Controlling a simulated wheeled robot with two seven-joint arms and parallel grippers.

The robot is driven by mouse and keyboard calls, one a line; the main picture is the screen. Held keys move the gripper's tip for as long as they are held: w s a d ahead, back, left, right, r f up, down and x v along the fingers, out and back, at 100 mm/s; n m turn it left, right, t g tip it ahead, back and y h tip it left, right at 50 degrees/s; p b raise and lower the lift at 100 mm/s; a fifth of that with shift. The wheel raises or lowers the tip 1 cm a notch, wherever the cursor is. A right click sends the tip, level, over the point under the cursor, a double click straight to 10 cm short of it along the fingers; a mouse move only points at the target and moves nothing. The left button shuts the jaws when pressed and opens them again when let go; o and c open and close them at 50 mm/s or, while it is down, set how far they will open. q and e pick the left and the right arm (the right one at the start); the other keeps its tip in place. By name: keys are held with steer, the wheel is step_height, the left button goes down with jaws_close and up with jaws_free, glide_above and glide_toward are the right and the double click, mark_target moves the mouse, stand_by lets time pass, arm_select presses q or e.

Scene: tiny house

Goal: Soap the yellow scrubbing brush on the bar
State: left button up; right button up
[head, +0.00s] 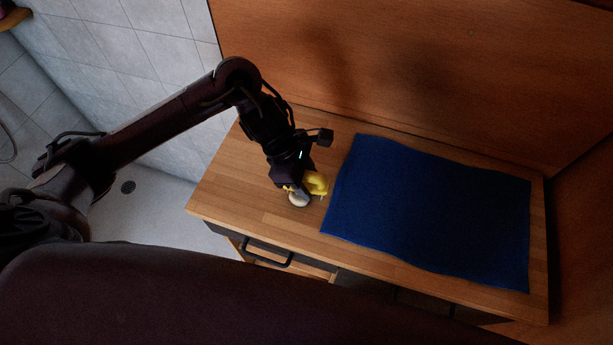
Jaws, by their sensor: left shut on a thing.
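My left gripper (303,190) points down at the left part of the wooden counter and is shut on the yellow scrubbing brush (317,183). The brush is partly hidden by the gripper. A small whitish rounded thing (298,199), which looks like the soap bar, shows right below the gripper at the near-left side of the brush. I cannot tell whether the brush touches it. My right gripper is not in view.
A blue cloth (430,210) lies flat over the middle and right of the wooden counter (235,185). A wooden wall (420,70) stands behind. A drawer with a dark handle (267,253) is under the front edge. The counter's left end is clear.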

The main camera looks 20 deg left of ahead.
arm_select(q)
steer(key=shift+s+f+b, duration=0.1)
steer(key=shift+f+b, duration=0.05)
steer(key=shift+b, duration=0.15)
stand_by(1.1)
steer(key=shift+r+p, duration=2.6)
steer(key=shift+r, duration=1)
